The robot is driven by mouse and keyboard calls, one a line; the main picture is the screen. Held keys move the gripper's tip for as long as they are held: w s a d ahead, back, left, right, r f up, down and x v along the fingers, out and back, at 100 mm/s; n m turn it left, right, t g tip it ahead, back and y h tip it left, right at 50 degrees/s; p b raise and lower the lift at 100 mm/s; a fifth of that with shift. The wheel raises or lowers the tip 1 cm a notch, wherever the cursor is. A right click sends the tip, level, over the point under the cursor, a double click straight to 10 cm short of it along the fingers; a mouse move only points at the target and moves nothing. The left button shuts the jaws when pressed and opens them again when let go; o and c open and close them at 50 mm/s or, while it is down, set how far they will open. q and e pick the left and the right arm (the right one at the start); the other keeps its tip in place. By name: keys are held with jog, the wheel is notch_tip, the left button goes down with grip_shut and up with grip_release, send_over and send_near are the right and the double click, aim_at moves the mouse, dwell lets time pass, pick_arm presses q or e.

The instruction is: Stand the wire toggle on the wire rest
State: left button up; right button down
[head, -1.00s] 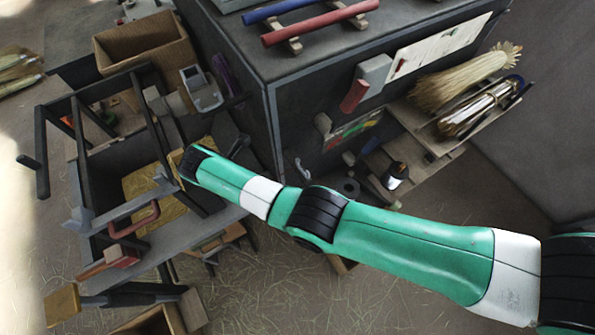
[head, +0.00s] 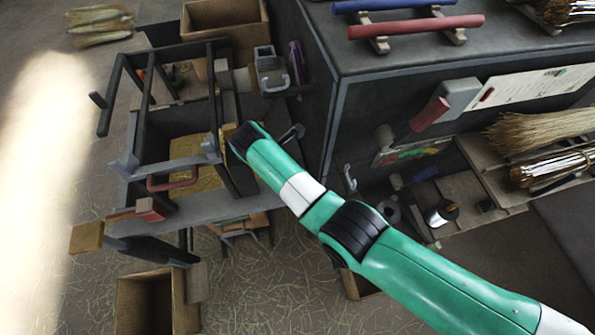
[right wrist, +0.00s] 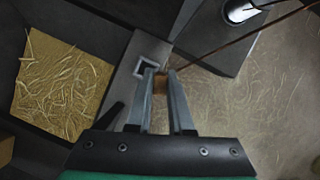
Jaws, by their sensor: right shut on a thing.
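A small brown wooden piece, apparently the wire toggle (right wrist: 160,84), sits between the fingertips of my right gripper (right wrist: 161,80) in the right wrist view. The gripper is shut on it. A thin brown wire runs from near it to the upper right. A small square metal socket with a dark inside (right wrist: 149,67), possibly the wire rest, lies just beyond the left fingertip on a grey ledge. I cannot tell whether the toggle touches it. In the head view my right arm reaches in from the lower right; its fingers are hidden there. My left gripper is not in view.
A dark bench frame with a red handle (head: 172,182) stands left of the arm's end. A dark cabinet (head: 330,110) stands behind, with red (head: 415,27) and blue rods on top. A spool-like cylinder (head: 442,213) and broom bristles (head: 545,132) are at right.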

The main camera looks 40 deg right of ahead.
jog(key=shift+r+n+p, duration=0.2)
jog(key=shift+n+p, duration=0.3)
jog(key=shift+p, duration=0.55)
jog(key=n+t+p, duration=0.1)
jog(key=n+p, duration=0.2)
jog(key=shift+t, duration=0.3)
jog(key=n+t+p, duration=0.1)
jog(key=n+p, duration=0.1)
jog(key=n, duration=0.1)
jog(key=shift+s+y, duration=0.1)
jog(key=shift+y, duration=0.2)
jog(key=shift+n+p, duration=0.45)
jog(key=shift+n, duration=0.35)
jog(key=shift+f+t+y+b, duration=0.3)
jog(key=shift+f+b, duration=0.35)
jog(key=shift+b, duration=0.1)
jog(key=shift+w+a+b+x, duration=0.1)
jog(key=shift+a+b+x, duration=0.1)
jog(key=shift+b+x, duration=1.55)
jog(key=shift+w+a+b+x, duration=0.1)
jog(key=shift+a+b+x, duration=0.15)
jog(key=shift+b+x, duration=1.45)
jog(key=shift+w+a+b+x, duration=0.2)
jog(key=shift+b+x, duration=0.7)
jog(key=shift+b, duration=1.6)
jog(key=shift+f, duration=0.1)
